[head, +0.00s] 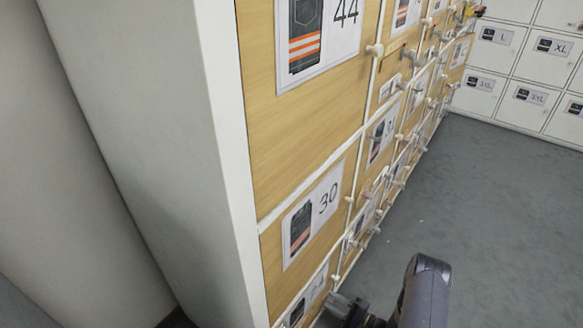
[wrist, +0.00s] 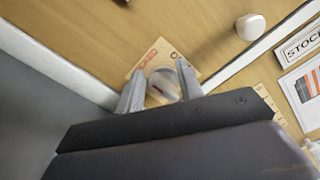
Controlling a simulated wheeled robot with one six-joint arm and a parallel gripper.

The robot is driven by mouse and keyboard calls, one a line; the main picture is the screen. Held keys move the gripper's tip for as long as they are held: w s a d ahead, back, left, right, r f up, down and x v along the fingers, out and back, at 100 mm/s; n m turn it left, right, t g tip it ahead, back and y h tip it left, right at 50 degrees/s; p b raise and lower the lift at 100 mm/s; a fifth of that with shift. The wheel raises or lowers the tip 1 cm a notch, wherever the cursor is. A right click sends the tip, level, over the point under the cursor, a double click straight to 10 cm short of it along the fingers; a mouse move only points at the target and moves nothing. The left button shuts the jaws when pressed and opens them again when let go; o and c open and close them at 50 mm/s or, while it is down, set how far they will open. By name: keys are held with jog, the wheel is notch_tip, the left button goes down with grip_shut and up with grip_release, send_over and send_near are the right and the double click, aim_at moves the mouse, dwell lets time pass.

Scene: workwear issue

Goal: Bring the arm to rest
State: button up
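My gripper (wrist: 160,85) shows in the wrist view with its two grey fingers apart. A pale round knob (wrist: 163,84) on a wooden door shows between the fingers. I cannot tell how near the fingertips are to it. A beige tag (wrist: 148,62) with red lettering, partly hidden, lies behind the knob. In the head view my dark grey arm (head: 426,292) is low at the bottom right. Its end reaches left toward the lower locker doors, and the fingertips cannot be made out there.
Wooden locker doors with white knobs and trouser labels, such as 30 (head: 312,215) and 44 (head: 318,38), line the left. White lockers (head: 520,72) stand at the back. The grey floor (head: 490,205) between is clear. A second knob (wrist: 250,27) is near my gripper.

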jog(key=shift+d+r+m, duration=0.15)
jog(key=shift+d+m, duration=0.25)
jog(key=shift+m, duration=1.55)
jog(key=shift+d+r+m, duration=0.15)
jog(key=shift+d+m, duration=0.3)
jog(key=shift+m, duration=1.55)
jog(key=shift+d+r+m, duration=0.15)
jog(key=shift+d+m, duration=0.25)
jog(key=shift+m, duration=1.55)
